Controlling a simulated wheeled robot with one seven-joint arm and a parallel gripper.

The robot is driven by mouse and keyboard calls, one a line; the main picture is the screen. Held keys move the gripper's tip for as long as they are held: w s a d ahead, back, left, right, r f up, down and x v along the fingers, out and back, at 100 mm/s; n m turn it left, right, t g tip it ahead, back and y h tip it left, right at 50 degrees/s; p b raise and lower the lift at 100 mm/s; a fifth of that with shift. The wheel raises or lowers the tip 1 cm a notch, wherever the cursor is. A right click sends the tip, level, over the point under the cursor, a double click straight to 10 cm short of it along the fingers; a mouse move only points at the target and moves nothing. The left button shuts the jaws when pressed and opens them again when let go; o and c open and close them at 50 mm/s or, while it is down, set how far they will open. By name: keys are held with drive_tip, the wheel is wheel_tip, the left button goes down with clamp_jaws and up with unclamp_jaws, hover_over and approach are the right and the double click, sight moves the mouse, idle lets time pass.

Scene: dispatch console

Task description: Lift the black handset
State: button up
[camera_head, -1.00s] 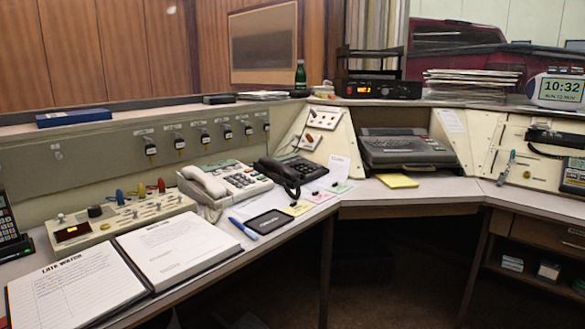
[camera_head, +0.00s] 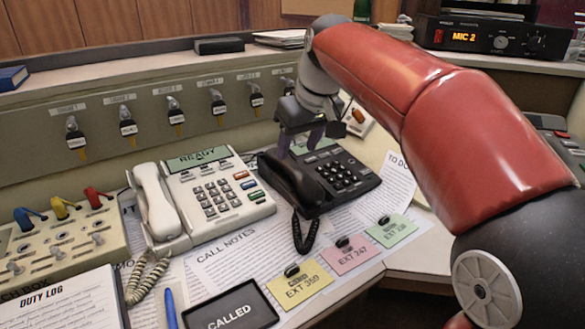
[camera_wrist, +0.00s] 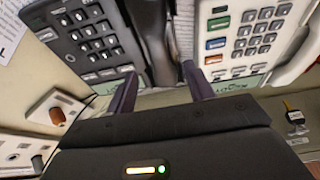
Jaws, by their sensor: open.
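The black handset (camera_head: 291,181) lies along the left side of the black desk phone (camera_head: 345,175), its coiled cord hanging in front. In the wrist view the handset (camera_wrist: 150,40) runs away from my gripper (camera_wrist: 161,92), roughly in line with the gap between the two purple fingers. My gripper (camera_head: 300,142) is open and empty, above the far end of the handset in the head view. I cannot tell whether either finger touches it. My wrist and fingers partly hide the back of the phone.
A white phone (camera_head: 210,195) with its own handset stands close on the left. Yellow, pink and green notes (camera_head: 391,230) lie in front. The panel with hanging keys (camera_head: 172,105) rises close behind. A black radio (camera_head: 492,38) sits on the ledge at right.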

sight(294, 166)
drive_tip(key=x, duration=0.6)
drive_tip(key=shift+s+d+f, duration=0.1)
drive_tip(key=shift+s, duration=0.05)
drive_tip(key=shift+c, duration=0.4)
clamp_jaws()
wheel_tip(294, 166, up, 20)
drive_tip(key=p, duration=0.1)
idle(0.6)
